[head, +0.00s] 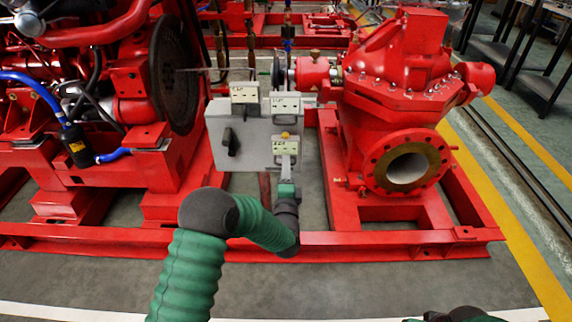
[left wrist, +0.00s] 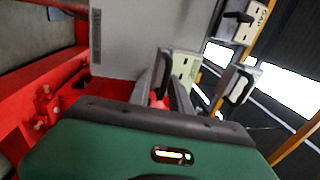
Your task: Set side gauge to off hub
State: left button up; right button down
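A grey control box (head: 240,140) stands between the engine and the pump, with small cream switch plates on it. One plate (head: 244,93) is at the top left, one (head: 285,105) at the top right, and one (head: 285,147) lower right under a yellow knob (head: 285,135). Their lettering is too small to read, so I cannot tell which is the side gauge. My left gripper (head: 286,168) is just below the lower right plate. In the left wrist view its fingers (left wrist: 168,85) are in front of a cream plate (left wrist: 187,66); contact and finger gap are unclear.
The box has a black handle (head: 231,141) on its front. The red engine (head: 120,90) is at left and the red pump (head: 400,90) at right. A red base rail (head: 370,243) crosses in front.

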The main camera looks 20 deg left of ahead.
pick_arm(q)
jog(key=shift+o, duration=0.3)
jog(key=shift+r, duration=0.2)
jog(key=p+v, duration=0.6)
jog(key=v, duration=1)
jog(key=shift+s+f+p, duration=0.3)
jog(key=shift+s+p, duration=0.05)
jog(key=shift+d, duration=0.15)
